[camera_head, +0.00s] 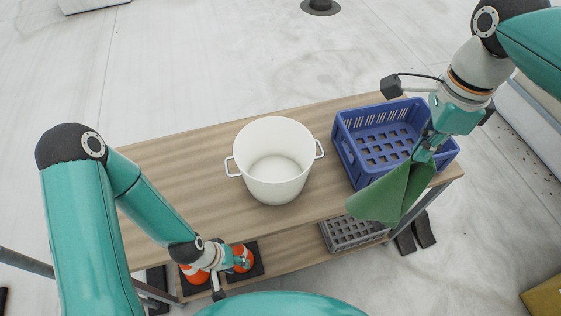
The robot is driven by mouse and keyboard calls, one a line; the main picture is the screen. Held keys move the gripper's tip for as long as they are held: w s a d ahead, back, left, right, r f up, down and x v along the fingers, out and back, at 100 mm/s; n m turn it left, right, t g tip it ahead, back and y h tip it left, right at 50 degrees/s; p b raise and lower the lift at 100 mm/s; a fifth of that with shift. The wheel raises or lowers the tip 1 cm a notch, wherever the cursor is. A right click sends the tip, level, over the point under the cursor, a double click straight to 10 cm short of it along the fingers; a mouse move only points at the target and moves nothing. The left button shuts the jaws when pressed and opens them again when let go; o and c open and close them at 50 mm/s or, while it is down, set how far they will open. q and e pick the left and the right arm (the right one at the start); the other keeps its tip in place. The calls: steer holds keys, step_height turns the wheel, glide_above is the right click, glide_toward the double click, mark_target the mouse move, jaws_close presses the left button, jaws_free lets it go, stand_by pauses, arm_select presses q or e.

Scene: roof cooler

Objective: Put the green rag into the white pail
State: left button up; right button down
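The white pail (275,190) stands upright on the wooden table, empty, with a small handle on each side. The green rag (385,197) hangs folded from my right gripper (424,152), which is shut on it. The rag hangs in front of the blue crate, to the right of the pail and apart from it. My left gripper (217,283) is low at the table's front edge, near the orange-and-white cones. Its fingers are small and partly hidden, so I cannot tell whether it is open.
A blue crate (347,150) stands on the table right of the pail. The wooden table (185,165) is clear left of the pail. A grey crate (350,234) and orange-and-white cones (192,273) are on the lower shelf. A yellow object (543,298) lies at the lower right.

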stand_by(0.4)
steer(key=shift+s+f+b, duration=0.1)
steer(key=shift+f+b, duration=0.75)
steer(key=shift+b, duration=0.05)
steer(key=shift+a, duration=0.1)
